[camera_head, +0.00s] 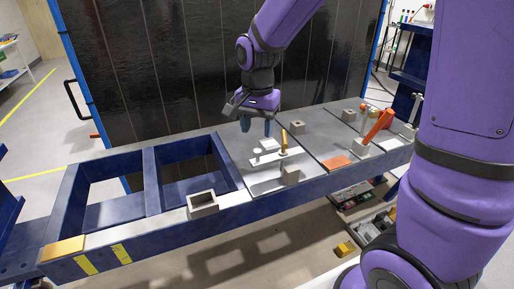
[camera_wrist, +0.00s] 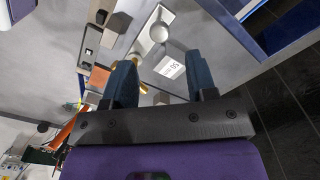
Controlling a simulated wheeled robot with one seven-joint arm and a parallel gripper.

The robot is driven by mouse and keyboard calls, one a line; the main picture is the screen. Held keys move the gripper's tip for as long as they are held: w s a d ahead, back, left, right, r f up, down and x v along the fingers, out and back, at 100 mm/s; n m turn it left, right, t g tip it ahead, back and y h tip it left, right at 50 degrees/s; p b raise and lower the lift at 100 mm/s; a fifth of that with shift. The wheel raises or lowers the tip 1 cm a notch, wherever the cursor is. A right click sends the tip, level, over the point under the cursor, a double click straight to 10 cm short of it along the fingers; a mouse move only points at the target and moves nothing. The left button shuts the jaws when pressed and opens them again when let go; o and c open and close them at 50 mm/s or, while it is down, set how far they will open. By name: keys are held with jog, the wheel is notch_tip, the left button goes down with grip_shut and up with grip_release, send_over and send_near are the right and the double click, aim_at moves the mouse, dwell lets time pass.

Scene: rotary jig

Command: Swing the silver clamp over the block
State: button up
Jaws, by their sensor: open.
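A flat silver bar (camera_head: 290,158), which looks like the clamp, lies over the grey plate with an upright gold pin (camera_head: 284,142) on it. My gripper (camera_head: 257,127) is open and empty, above the plate behind the block. Its fingers (camera_wrist: 163,82) point towards the block and bar.
Small grey blocks stand in front (camera_head: 290,175) and behind (camera_head: 297,127) the bar. An orange lever (camera_head: 378,126) rises at the right. A hollow grey box (camera_head: 203,204) sits on the blue frame (camera_head: 152,180) at the left, beside open gaps. A dark panel (camera_head: 190,70) stands behind.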

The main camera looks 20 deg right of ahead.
aim_at(257, 150)
notch_tip(257, 150, down, 7)
jog(key=shift+r, duration=0.15)
jog(key=shift+c, duration=0.5)
grip_shut()
